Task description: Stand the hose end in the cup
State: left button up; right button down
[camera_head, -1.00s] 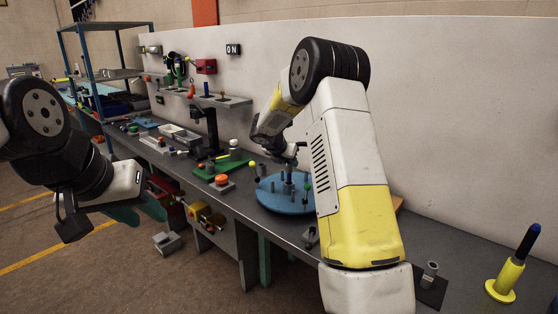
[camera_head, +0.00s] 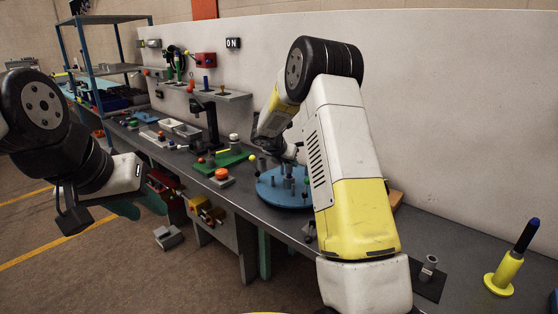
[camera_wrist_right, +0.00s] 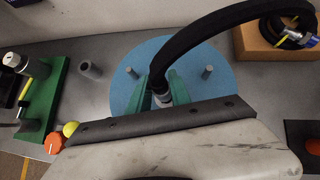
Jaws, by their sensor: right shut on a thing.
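My right gripper (camera_wrist_right: 160,92) is shut on the black hose (camera_wrist_right: 205,30) near its metal end fitting (camera_wrist_right: 163,97), over the blue disc (camera_wrist_right: 130,92). The hose arcs away up and to the right in the right wrist view. A grey open-topped cup (camera_wrist_right: 90,68) stands on the bench left of the disc, apart from the gripper; it also shows in the head view (camera_head: 262,164). In the head view my right gripper (camera_head: 290,153) is above the disc, partly hidden by my arm. My left gripper (camera_head: 98,212) hangs off the bench's front; its jaw opening is unclear.
Pegs stand on the disc. A green board (camera_wrist_right: 45,105) with fittings lies to its left, and a cardboard-coloured box (camera_wrist_right: 265,45) behind right. Another grey tube (camera_head: 429,266) stands on a dark mat. A yellow stand (camera_head: 505,272) is at far right.

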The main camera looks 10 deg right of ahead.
jog(key=shift+f, duration=0.65)
jog(key=c, duration=1.1)
grip_release()
jog(key=shift+s+a+r, duration=0.1)
jog(key=v, duration=0.7)
jog(key=shift+s+a+r, duration=0.15)
